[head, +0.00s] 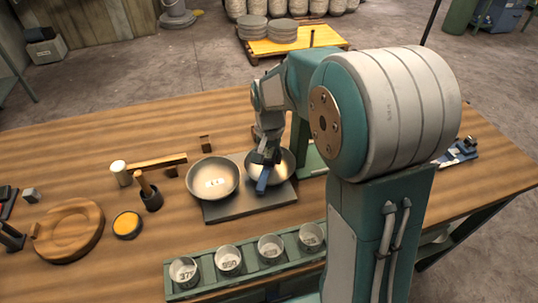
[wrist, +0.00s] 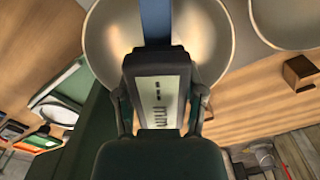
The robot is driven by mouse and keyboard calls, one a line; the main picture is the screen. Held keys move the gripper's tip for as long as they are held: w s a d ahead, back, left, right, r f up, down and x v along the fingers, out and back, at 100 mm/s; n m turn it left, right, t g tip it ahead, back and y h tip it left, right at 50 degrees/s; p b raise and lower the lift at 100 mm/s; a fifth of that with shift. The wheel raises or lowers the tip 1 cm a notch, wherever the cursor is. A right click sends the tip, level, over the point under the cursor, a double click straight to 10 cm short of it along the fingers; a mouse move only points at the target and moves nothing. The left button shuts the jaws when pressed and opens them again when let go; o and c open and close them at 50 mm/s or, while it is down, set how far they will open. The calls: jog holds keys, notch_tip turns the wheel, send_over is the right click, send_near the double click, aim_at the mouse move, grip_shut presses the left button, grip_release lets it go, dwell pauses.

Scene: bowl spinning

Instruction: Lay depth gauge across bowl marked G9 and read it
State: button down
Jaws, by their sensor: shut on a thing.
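Two metal bowls stand side by side on a dark grey plate (head: 220,213). The left bowl (head: 206,172) has a small mark inside that I cannot read. The right bowl (head: 286,172) is partly hidden by my arm, and no G9 mark is legible on either. My gripper (head: 266,156) is shut on the depth gauge (head: 263,182), whose blue bar lies over the right bowl. In the wrist view, the gauge (wrist: 156,25) crosses the bowl (wrist: 104,45); its display (wrist: 160,100) shows dashes and "mm". I cannot tell whether the bar touches the rim.
A green rack (head: 196,288) with several numbered cups is in front of the plate. A mallet (head: 150,168), a dark cup with a handle (head: 150,198), a yellow-topped tin (head: 127,225) and a round wooden piece (head: 68,230) lie to the left. The table's back left is clear.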

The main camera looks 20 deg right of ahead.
aim_at(269, 149)
jog(key=shift+f, duration=0.15)
jog(key=shift+c, duration=0.5)
grip_release()
notch_tip(269, 149, up, 12)
jog(key=shift+f, duration=0.1)
dwell(0.6)
jog(key=s+r+n+t, duration=0.2)
jog(key=s+n+t, duration=0.3)
jog(key=s, duration=1.5)
jog(key=shift+s+r+n+t, duration=0.2)
jog(key=shift+s+n+t, duration=0.1)
jog(key=shift+s+n, duration=0.15)
